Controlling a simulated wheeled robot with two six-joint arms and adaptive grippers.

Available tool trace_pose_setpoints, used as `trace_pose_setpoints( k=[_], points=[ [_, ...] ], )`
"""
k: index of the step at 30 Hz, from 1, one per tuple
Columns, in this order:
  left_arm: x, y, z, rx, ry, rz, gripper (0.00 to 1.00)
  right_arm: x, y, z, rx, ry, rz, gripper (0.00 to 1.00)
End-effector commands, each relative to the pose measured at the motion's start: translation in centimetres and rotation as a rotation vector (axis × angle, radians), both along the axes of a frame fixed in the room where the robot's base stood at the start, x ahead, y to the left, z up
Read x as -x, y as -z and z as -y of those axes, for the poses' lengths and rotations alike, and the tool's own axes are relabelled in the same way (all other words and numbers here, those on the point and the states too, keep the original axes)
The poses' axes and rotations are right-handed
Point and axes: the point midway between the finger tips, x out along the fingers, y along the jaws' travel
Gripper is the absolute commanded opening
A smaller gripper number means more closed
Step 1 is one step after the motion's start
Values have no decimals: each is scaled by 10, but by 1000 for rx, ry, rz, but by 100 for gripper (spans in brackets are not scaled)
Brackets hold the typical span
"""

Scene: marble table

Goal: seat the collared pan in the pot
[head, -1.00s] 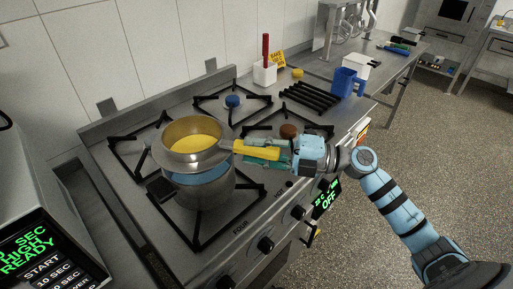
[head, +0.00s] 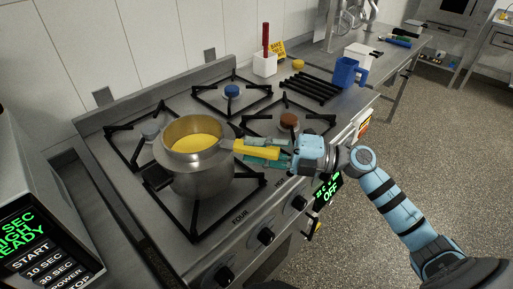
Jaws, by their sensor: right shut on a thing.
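The collared pan (head: 196,131), metal outside with yellow inside, sits at the mouth of the steel pot (head: 203,182). Its collar appears level and meets the pot's rim, with no blue interior showing. Whether it is fully down all round cannot be told from this angle. The pot stands on the front left burner, with a dark handle to its left. My right gripper (head: 266,150) is shut on the pan's yellow handle (head: 258,149), to the right of the pot. My left gripper is not in view.
Burner grates (head: 233,98) surround the pot. A microwave (head: 40,240) stands at the lower left. A white holder (head: 265,64) with a red-handled tool, a black rack (head: 309,89) and a blue jug (head: 346,74) stand to the back right. Stove knobs (head: 265,235) line the front.

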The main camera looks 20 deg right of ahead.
Motion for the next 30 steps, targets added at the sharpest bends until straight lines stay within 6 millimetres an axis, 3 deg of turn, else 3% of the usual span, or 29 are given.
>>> trace_pose_setpoints(
  k=[6, 7, 11, 22, 30],
  points=[
    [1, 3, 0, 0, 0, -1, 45, 0, 4, 0, -3, 0, 1, 0],
    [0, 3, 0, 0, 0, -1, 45, 0, 4, 0, -3, 0, 1, 26],
    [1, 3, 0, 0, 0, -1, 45, 0, 4, 0, -2, 0, 1, 47],
    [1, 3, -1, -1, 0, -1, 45, 3, 6, 5, 3, 0, -2, 48],
    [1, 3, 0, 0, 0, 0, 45, 35, 10, 55, 9, -1, -9, 48]
  ],
)
